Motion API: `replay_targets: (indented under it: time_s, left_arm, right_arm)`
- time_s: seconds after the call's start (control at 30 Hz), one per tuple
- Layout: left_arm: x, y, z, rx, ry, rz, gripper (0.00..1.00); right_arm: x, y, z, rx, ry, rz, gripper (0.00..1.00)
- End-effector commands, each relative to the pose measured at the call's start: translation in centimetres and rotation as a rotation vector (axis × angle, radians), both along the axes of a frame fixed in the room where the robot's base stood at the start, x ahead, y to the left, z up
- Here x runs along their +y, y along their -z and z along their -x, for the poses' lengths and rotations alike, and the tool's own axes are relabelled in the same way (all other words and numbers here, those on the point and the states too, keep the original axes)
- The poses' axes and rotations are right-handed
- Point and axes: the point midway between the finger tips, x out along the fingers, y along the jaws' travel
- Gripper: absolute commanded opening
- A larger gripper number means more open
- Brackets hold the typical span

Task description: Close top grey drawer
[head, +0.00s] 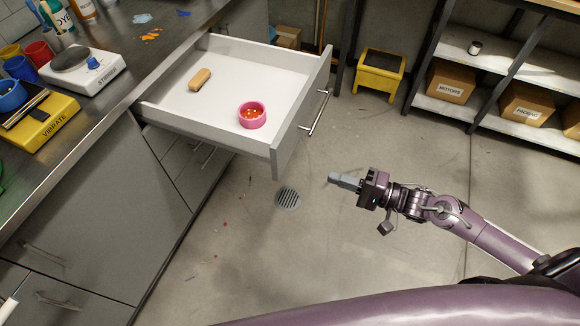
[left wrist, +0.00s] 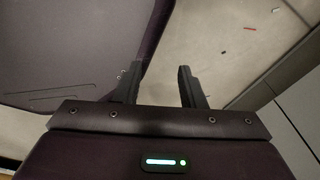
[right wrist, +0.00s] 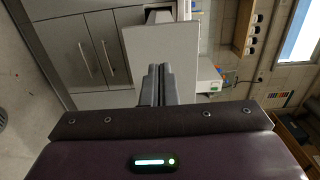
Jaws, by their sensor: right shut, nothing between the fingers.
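The top grey drawer (head: 225,100) stands pulled out from the bench in the head view, with its bar handle (head: 314,112) on the front panel. A tan block (head: 199,79) and a pink bowl (head: 252,115) with small orange bits lie inside it. My right gripper (head: 334,179) is shut and empty, to the right of and apart from the drawer front. In the right wrist view its fingers (right wrist: 159,86) are together, with a pale panel (right wrist: 165,55) beyond them. My left gripper (left wrist: 160,84) shows only in its wrist view, with fingers apart and nothing between.
The bench top holds a white stirrer (head: 82,72), a yellow vibrating device (head: 43,122) and cups. A yellow bin (head: 380,75) and a shelf with boxes (head: 450,82) stand at the back. A floor drain (head: 287,197) lies below the drawer; the floor around my right gripper is clear.

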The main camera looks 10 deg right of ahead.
Motion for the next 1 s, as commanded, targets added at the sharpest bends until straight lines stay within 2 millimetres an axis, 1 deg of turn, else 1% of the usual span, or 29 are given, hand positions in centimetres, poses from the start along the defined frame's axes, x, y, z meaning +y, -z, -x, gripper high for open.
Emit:
replay_targets:
  time_s: [0.13, 0.3, 0.5, 0.7, 1.0]
  left_arm:
    - [0.0, 0.0, -0.1, -0.001, 0.0, 0.0, 0.36]
    - [0.0, -0.1, 0.5, 0.008, 0.0, -0.001, 0.36]
    - [0.1, -0.3, 1.2, 0.017, 0.0, -0.002, 0.36]
    - [0.2, -0.4, 1.2, 0.018, 0.001, -0.003, 0.36]
    - [0.3, -0.4, 1.1, 0.017, 0.001, -0.005, 0.36]
  right_arm:
    - [2.6, -0.2, -1.9, -0.006, 0.001, -0.002, 0.0]
    - [5.7, -0.2, -4.0, -0.006, 0.003, -0.001, 0.0]
    - [8.4, -0.1, -5.8, -0.004, 0.002, 0.001, 0.0]
    - [9.7, 0.0, -6.7, -0.003, 0.004, 0.002, 0.0]
    - [9.9, 0.0, -6.8, -0.002, 0.004, 0.003, 0.0]
